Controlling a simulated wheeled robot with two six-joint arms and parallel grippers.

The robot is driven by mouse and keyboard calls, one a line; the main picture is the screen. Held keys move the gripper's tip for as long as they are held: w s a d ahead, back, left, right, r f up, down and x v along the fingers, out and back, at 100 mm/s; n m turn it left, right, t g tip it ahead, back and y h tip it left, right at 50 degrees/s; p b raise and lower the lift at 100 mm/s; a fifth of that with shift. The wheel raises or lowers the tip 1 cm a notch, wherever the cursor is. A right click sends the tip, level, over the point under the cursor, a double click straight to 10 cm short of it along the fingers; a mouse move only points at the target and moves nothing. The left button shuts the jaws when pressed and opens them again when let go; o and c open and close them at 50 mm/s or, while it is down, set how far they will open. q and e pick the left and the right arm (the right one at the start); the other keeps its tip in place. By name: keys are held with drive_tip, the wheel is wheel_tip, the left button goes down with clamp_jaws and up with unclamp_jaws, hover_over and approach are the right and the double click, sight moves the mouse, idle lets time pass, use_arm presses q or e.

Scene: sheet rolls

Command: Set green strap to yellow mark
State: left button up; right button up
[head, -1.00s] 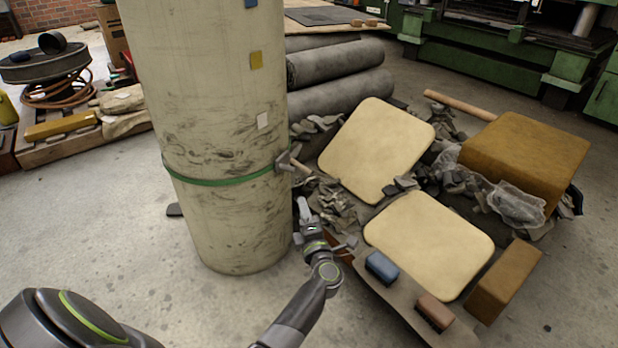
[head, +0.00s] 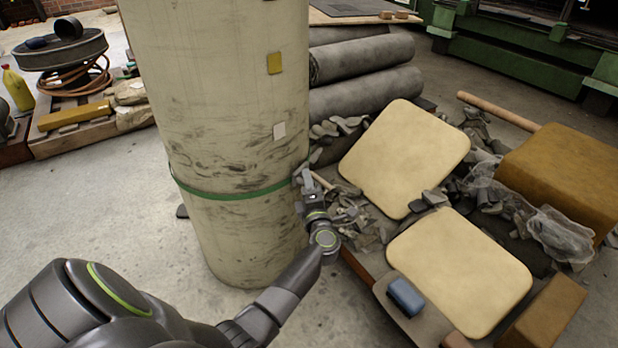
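A tall pale roll (head: 235,120) stands upright, with a green strap (head: 225,194) around its lower part. A yellow mark (head: 274,63) is on the roll, well above the strap, and a white mark (head: 279,131) lies between the two heights. My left gripper (head: 304,178) is at the roll's right edge, by the strap's right end. My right gripper is not in view.
Right of the roll are cream pads (head: 404,158), grey scraps, a blue block (head: 405,297) and a brown block (head: 565,180). Grey rolls (head: 365,75) lie behind. A loaded pallet (head: 85,140) stands at left. The floor (head: 110,220) left of the roll is clear.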

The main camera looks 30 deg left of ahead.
use_arm(q)
drive_tip(key=shift+w, duration=0.1)
drive_tip(key=shift+c, duration=0.4)
clamp_jaws()
drive_tip(key=shift+r, duration=0.1)
